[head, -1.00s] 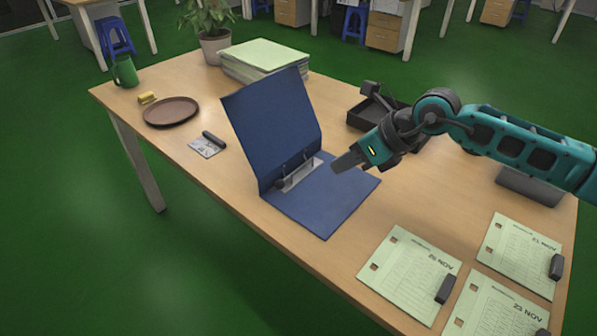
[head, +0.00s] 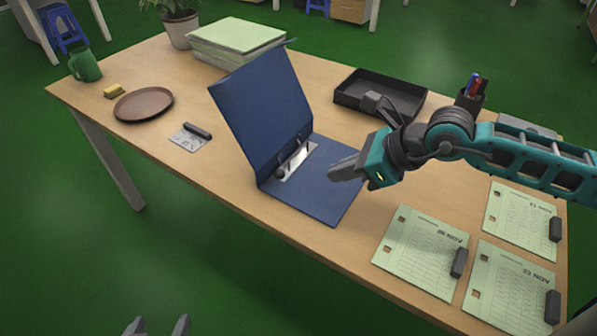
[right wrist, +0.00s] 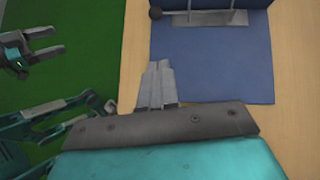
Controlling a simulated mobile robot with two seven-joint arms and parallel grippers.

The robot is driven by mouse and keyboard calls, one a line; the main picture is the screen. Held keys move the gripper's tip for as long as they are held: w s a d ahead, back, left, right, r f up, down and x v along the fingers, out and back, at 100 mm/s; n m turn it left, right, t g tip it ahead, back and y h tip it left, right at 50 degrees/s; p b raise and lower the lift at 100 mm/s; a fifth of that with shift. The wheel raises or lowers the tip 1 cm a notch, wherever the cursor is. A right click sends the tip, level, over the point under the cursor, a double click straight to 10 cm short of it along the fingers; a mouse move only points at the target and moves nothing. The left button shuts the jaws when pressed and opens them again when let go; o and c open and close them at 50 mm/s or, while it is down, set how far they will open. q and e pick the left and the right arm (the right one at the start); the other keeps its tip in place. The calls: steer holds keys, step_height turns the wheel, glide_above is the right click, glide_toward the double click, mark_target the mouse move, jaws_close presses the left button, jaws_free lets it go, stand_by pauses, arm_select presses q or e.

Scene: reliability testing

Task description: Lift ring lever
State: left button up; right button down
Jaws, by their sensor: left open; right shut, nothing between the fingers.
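The blue ring binder (head: 314,187) lies open on the wooden table, its cover standing tilted up at the left. Its metal ring mechanism (head: 296,160) lies near the spine, with a ring lever (head: 280,173) ending in a dark round knob. The mechanism (right wrist: 210,17) and knob (right wrist: 155,13) also show at the top of the right wrist view. My right gripper (head: 335,175) is shut and empty, above the binder's right half, apart from the lever. My left gripper (head: 157,325) is open, only its fingertips showing at the head view's bottom edge, away from the table.
Punched paper sheets (head: 420,251) with black clips lie at the front right. A black tray (head: 380,92), a pen holder (head: 470,98) and a paper stack (head: 236,40) stand behind. A brown plate (head: 144,104) and a small card (head: 188,138) lie left of the binder.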

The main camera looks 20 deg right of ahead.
mark_target(281, 170)
steer(key=x, duration=0.6)
steer(key=shift+w+a+f, duration=0.15)
steer(key=shift+w+a, duration=1.25)
steer(key=shift+a, duration=0.1)
steer(key=shift+w, duration=0.1)
steer(key=shift+w+a+r+g+h+p, duration=0.3)
steer(key=shift+w+a+r+p, duration=0.2)
steer(key=shift+p, duration=0.25)
steer(key=shift+w+a+r, duration=0.1)
steer(key=shift+a, duration=0.05)
steer(key=shift+w+a, duration=0.1)
steer(key=shift+r, duration=0.1)
